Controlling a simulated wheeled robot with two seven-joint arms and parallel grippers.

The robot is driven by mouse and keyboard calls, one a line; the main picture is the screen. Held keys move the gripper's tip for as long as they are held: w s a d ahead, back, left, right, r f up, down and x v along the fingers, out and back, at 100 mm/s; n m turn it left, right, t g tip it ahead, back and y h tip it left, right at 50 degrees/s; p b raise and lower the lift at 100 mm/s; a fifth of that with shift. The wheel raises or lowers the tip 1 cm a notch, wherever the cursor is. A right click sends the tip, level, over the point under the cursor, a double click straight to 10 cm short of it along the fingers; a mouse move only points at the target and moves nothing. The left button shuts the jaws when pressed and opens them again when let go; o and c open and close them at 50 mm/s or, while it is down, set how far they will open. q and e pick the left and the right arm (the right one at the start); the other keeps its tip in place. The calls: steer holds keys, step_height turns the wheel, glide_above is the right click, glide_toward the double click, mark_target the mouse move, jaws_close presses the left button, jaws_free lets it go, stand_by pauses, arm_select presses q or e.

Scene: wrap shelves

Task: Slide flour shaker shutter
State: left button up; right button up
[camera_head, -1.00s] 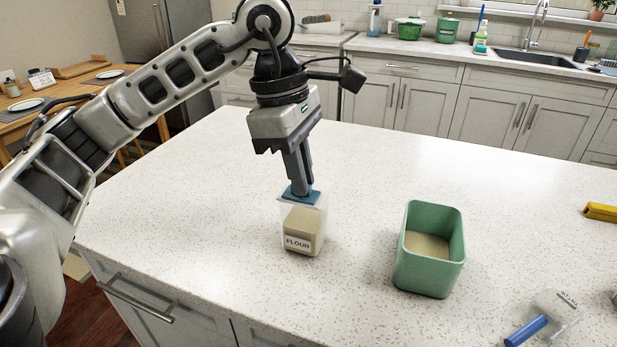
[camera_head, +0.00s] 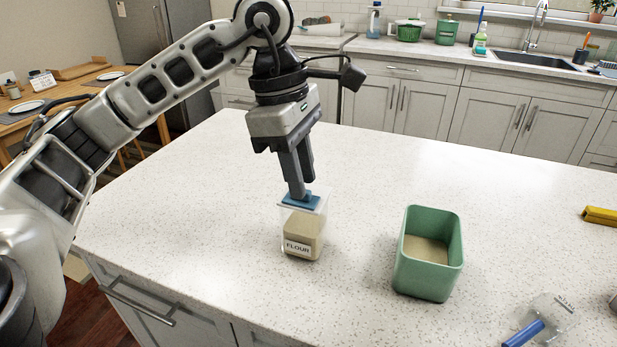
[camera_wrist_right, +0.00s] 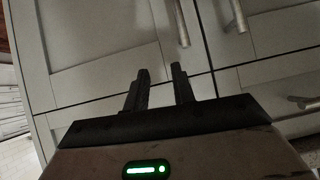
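The flour shaker (camera_head: 303,243) stands upright on the white counter. It is a clear square container with a FLOUR label and beige flour inside. Its blue shutter (camera_head: 307,203) lies across the top. My left gripper (camera_head: 299,193) points down from above, its fingertips at the shutter and seemingly touching it.
A green bin (camera_head: 428,280) with beige contents stands right of the shaker. A blue-handled clear tool (camera_head: 525,333) lies at the front right. A yellow object (camera_head: 600,215) lies at the right edge. The counter (camera_head: 180,200) left of the shaker is clear.

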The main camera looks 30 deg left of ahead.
arm_select(q)
steer(key=shift+r+p, duration=2.1)
steer(key=shift+r, duration=0.85)
steer(key=shift+f, duration=0.1)
